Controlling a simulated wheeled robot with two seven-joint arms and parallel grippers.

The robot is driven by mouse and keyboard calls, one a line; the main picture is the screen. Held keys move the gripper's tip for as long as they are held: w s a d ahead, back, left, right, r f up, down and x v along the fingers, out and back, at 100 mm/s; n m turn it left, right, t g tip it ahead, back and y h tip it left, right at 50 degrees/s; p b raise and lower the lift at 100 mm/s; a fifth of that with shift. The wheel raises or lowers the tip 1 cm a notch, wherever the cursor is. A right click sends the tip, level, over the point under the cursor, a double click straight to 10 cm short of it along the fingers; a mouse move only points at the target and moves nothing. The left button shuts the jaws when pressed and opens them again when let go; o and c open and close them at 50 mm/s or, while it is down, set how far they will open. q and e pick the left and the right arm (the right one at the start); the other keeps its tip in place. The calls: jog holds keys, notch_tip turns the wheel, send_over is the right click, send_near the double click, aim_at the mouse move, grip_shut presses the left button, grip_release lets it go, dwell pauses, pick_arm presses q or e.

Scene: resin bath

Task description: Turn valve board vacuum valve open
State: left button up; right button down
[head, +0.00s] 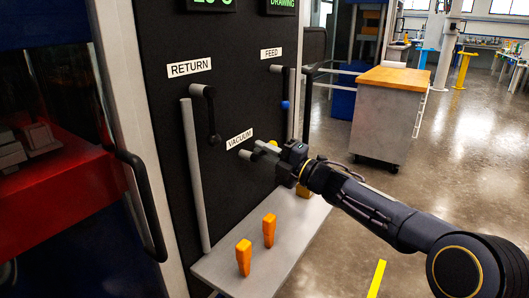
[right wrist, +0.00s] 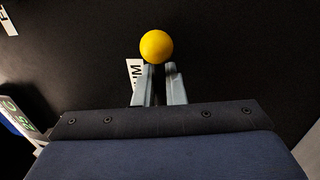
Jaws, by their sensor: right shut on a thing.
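The black valve board (head: 160,105) stands at the left of the head view. Its VACUUM label (head: 239,139) is just above my right gripper (head: 253,151). The yellow knob of the vacuum valve (head: 273,143) shows just behind the gripper's grey fingers. In the right wrist view the yellow knob (right wrist: 156,46) stands at the tips of the right fingers (right wrist: 160,76), which are shut on the vacuum valve's handle. The rest of the handle is hidden by the fingers. My left gripper is not in view.
The return valve handle (head: 212,115) hangs down at the upper left, and the feed valve's blue knob (head: 285,105) is at the upper right. A grey shelf (head: 222,265) below holds orange pieces (head: 244,257). A wood-topped cabinet (head: 382,120) stands behind, with open floor around it.

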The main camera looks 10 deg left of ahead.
jog(key=c, duration=1.6)
grip_release()
jog(key=shift+d, duration=0.1)
jog(key=v, duration=0.7)
jog(key=shift+s+d+f, duration=0.1)
jog(key=shift+s+d, duration=0.05)
jog(key=shift+d, duration=0.15)
